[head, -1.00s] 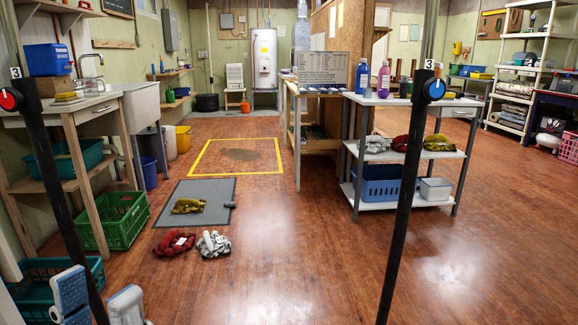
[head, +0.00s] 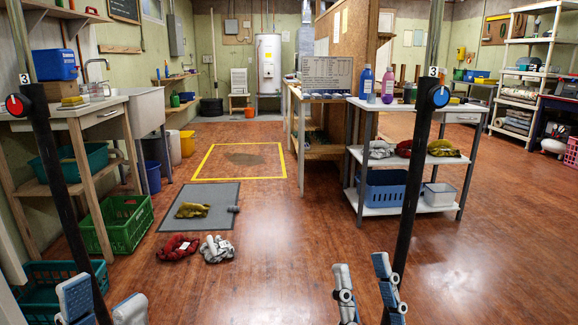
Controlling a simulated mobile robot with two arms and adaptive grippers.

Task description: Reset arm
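My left gripper (head: 103,298) is at the bottom left of the head view. Its two blue and white fingers stand apart with nothing between them. My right gripper (head: 362,272) is at the bottom, right of the middle. Its two fingers also stand apart, pointing up in the picture, with only bare floor between them. Both grippers are cut off by the lower edge, so my arms are mostly hidden.
A red cloth bundle (head: 178,247) and a grey-white one (head: 216,249) lie on the floor before a grey mat (head: 225,216) bearing a yellow-green bundle (head: 193,210). A green crate (head: 118,224) stands left, a shelf cart (head: 397,211) right.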

